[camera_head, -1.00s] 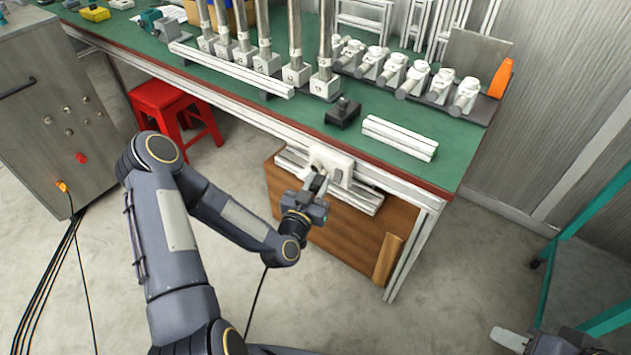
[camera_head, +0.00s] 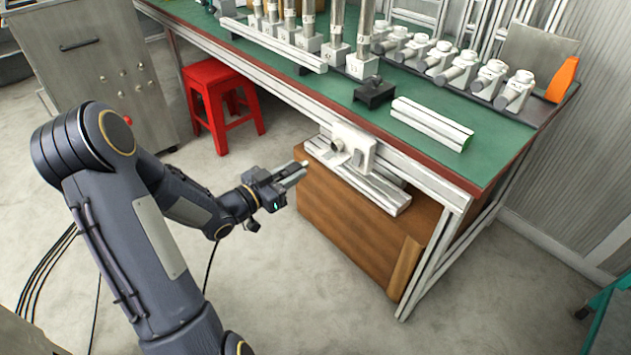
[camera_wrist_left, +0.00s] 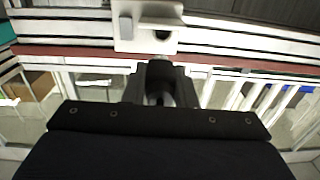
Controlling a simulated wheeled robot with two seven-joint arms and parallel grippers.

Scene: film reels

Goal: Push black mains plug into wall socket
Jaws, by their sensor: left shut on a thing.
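The white wall socket (camera_head: 354,148) is fixed at the front edge of the green-topped bench. It also shows at the top of the left wrist view (camera_wrist_left: 140,30), with a dark round opening facing me. My left gripper (camera_head: 298,170) is shut on the black mains plug (camera_wrist_left: 159,92), which is mostly hidden between the dark fingers. In the head view the gripper is left of the socket and a little lower, with a visible gap between them. In the wrist view the fingers line up just below the opening. A thin black cable (camera_head: 210,268) hangs below the left arm. My right gripper is out of view.
The bench (camera_head: 440,150) carries metal posts, a row of white fittings, a black block (camera_head: 374,93) and an aluminium profile (camera_head: 432,124). A brown wooden panel (camera_head: 345,225) is under the socket. A red stool (camera_head: 222,105) stands left. The floor before the bench is clear.

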